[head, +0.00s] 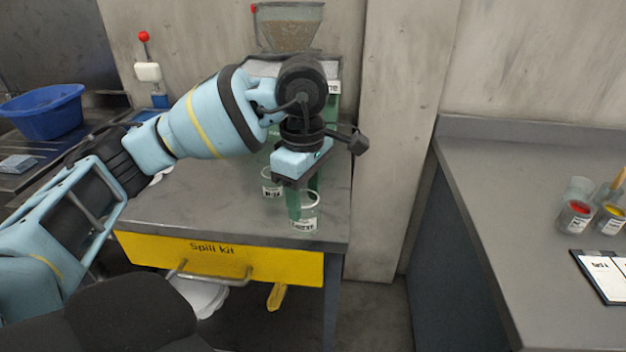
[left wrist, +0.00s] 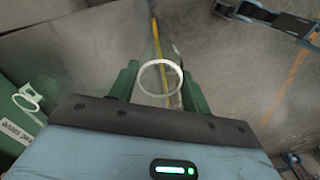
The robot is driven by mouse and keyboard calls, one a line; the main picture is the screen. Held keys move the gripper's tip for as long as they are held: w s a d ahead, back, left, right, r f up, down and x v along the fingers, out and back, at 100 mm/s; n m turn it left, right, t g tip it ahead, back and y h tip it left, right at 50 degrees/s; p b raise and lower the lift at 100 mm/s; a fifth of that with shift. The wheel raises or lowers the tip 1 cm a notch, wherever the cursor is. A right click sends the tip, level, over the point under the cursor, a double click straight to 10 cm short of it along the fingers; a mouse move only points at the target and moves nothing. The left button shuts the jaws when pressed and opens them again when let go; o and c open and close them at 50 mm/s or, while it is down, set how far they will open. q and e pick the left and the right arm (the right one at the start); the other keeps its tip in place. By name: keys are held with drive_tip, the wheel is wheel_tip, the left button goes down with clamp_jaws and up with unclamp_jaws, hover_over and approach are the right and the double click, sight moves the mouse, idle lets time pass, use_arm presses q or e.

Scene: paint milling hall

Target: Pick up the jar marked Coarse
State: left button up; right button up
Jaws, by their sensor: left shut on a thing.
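A clear glass jar (head: 304,223) with a white rim and a white label is at the front right of the grey bench top; its label is small but looks like Coarse. My left gripper (head: 304,197) points down with its green fingers on both sides of this jar, shut on it. The jar's rim (left wrist: 160,63) shows between the fingers in the left wrist view. I cannot tell whether its base touches the bench. My right gripper is not in view.
A green machine with a clear hopper (head: 289,27) stands at the back of the bench (head: 215,212). A yellow Spill kit drawer (head: 222,259) is below. A blue basin (head: 45,113) is at left. The right counter (head: 505,195) holds paint jars and a clipboard (head: 604,272).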

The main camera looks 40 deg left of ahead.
use_arm(q)
drive_tip(key=shift+s+d+r, duration=0.1)
drive_tip(key=shift+s+d, duration=0.3)
drive_tip(key=shift+s, duration=0.5)
drive_tip(key=shift+s+d+r, duration=0.1)
drive_tip(key=shift+s+d, duration=0.25)
drive_tip(key=shift+s, duration=0.6)
drive_tip(key=shift+s+d+r, duration=0.1)
drive_tip(key=shift+s+d, duration=0.3)
drive_tip(key=shift+s, duration=0.5)
